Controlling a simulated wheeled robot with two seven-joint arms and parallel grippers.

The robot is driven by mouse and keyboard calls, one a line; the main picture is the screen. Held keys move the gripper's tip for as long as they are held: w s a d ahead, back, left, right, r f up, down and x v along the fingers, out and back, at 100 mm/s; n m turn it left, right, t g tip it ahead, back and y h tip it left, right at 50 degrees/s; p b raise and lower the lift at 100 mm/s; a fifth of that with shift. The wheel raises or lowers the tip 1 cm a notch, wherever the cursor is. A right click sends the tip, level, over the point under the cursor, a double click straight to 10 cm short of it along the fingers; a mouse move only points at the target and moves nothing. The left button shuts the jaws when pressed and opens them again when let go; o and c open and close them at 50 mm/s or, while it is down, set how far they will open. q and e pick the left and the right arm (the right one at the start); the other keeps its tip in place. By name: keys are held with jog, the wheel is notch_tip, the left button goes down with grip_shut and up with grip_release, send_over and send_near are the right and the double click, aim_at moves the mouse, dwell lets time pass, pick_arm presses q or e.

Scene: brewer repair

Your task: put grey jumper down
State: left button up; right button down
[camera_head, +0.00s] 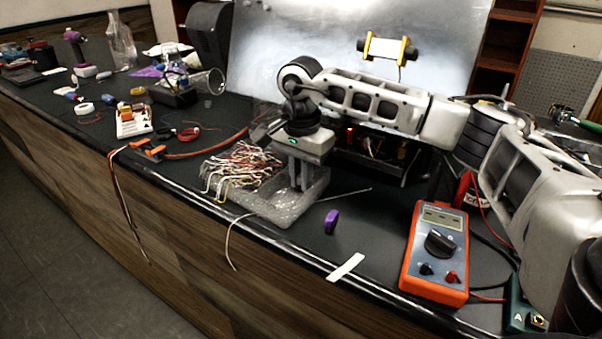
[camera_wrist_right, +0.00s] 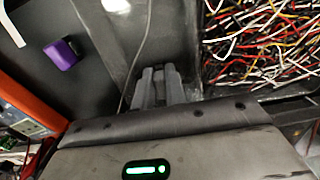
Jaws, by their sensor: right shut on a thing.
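My right gripper (camera_head: 296,181) points down over the near right part of the grey foam tray (camera_head: 287,210), at the right side of the wire bundle. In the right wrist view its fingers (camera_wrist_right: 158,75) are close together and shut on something. A thin grey wire, which looks like the grey jumper (camera_wrist_right: 139,45), runs from beside the fingers to the top of that view. In the head view a pale wire (camera_head: 228,245) hangs over the table's front edge, apparently the same one. The gripped part is hidden between the fingers. My left gripper is not in view.
The bundle of coloured wires (camera_head: 240,165) lies left of the gripper. A purple block (camera_head: 331,221), a white strip (camera_head: 346,267) and an orange multimeter (camera_head: 436,252) are to the right. A metal panel (camera_head: 345,60) stands behind. Bare black tabletop (camera_head: 365,225) shows around the purple block.

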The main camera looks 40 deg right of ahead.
jog(key=shift+f, duration=0.2)
jog(key=c, duration=1.5)
grip_release()
jog(key=shift+r, duration=0.1)
jog(key=shift+o, duration=0.2)
notch_tip(320, 180, up, 12)
jog(key=shift+r+b, duration=0.15)
jog(key=shift+b, duration=0.2)
